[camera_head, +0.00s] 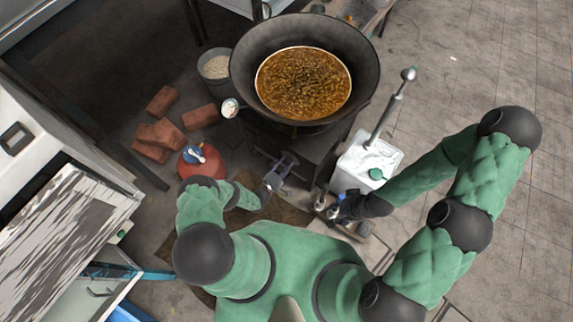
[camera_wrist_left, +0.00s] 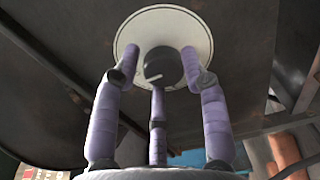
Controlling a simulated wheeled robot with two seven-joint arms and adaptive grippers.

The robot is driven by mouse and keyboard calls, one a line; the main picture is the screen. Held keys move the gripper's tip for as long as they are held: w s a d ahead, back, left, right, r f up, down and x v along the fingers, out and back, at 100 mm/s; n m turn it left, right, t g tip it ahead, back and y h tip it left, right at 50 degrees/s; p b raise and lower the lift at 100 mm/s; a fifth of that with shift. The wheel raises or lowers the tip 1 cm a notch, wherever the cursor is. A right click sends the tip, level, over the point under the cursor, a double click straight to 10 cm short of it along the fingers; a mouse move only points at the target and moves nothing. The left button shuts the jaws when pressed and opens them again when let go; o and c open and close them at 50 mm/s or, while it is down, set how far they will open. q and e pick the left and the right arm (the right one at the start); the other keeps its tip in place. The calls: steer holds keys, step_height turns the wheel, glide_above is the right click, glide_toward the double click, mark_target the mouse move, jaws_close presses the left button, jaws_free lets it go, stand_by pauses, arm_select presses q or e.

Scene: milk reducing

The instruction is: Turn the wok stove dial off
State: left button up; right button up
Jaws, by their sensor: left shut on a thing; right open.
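The stove dial is a dark round knob (camera_wrist_left: 165,64) on a pale round plate (camera_wrist_left: 190,22) in the left wrist view. A short white mark shows near the knob's lower left edge. My left gripper (camera_wrist_left: 160,72) has its purple fingers closed around the knob, one on each side and one below. In the head view my left gripper (camera_head: 277,167) is below the wok stove (camera_head: 290,145); the dial is hidden there. My right gripper (camera_head: 343,207) is open, low beside small bottles (camera_head: 322,200), partly hidden by my arm.
A large wok (camera_head: 240,75) full of brown food sits on the stove. A red gas cylinder (camera_head: 203,165) and several bricks (camera_head: 160,140) stand at left. The paved floor at right is mostly clear.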

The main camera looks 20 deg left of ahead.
arm_select(q)
steer(key=shift+d+m, duration=0.3)
steer(key=shift+d, duration=0.05)
steer(key=o, duration=1)
steer(key=shift+o, duration=0.4)
steer(key=shift+a, duration=0.1)
steer(key=shift+a, duration=0.1)
steer(key=shift+s+a, duration=0.1)
steer(key=shift+s, duration=0.05)
steer(key=shift+s+a, duration=0.15)
steer(key=shift+s, duration=0.2)
steer(key=v, duration=1.1)
steer(key=shift+r, duration=0.15)
